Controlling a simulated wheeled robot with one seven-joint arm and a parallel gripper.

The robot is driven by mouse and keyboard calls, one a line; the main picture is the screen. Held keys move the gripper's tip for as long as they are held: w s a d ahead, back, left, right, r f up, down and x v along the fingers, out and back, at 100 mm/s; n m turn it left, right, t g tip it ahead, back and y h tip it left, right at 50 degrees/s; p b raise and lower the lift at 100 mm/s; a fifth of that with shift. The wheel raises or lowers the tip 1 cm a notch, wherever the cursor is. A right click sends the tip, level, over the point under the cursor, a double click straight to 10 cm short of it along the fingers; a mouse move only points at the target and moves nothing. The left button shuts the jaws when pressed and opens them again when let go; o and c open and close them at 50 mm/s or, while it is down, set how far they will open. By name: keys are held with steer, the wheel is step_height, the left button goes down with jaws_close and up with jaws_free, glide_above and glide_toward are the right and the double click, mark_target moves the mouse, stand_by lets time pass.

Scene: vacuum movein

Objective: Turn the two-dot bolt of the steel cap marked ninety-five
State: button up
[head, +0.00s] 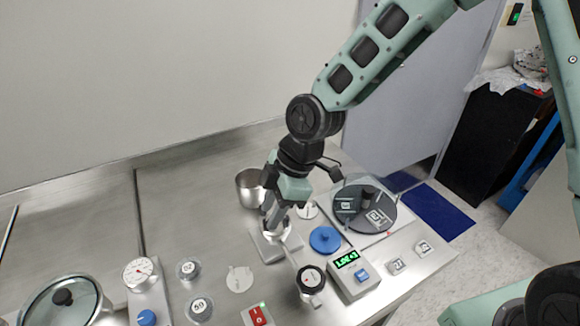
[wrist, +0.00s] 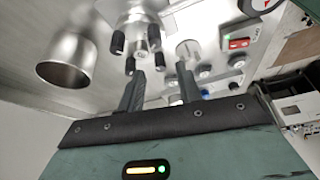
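A steel cap (wrist: 138,14) with several black-tipped bolts (wrist: 118,42) shows at the top of the wrist view. No ninety-five mark or two-dot mark is readable on it. My gripper (wrist: 160,72) has its two dark fingers apart, just below the cap's bolts in the picture. One bolt (wrist: 154,46) appears near the gap between the fingertips; I cannot tell whether they touch it.
A steel cup (head: 250,188) stands just behind my gripper. A red switch (head: 257,316) is in front. A glass-lidded pot (head: 62,300) stands far left.

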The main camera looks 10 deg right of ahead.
steer(key=p+v, duration=0.1)
steer(key=v, duration=1.4)
steer(key=s+d+f+m+h, duration=0.1)
steer(key=s+m+h, duration=0.1)
steer(key=s+m, duration=0.3)
steer(key=s+d+f+m+h, duration=0.1)
steer(key=s+m, duration=0.5)
steer(key=s, duration=0.7)
steer(key=shift+s+d+h, duration=0.25)
steer(key=shift+s+h, duration=0.15)
steer(key=shift+h, duration=0.1)
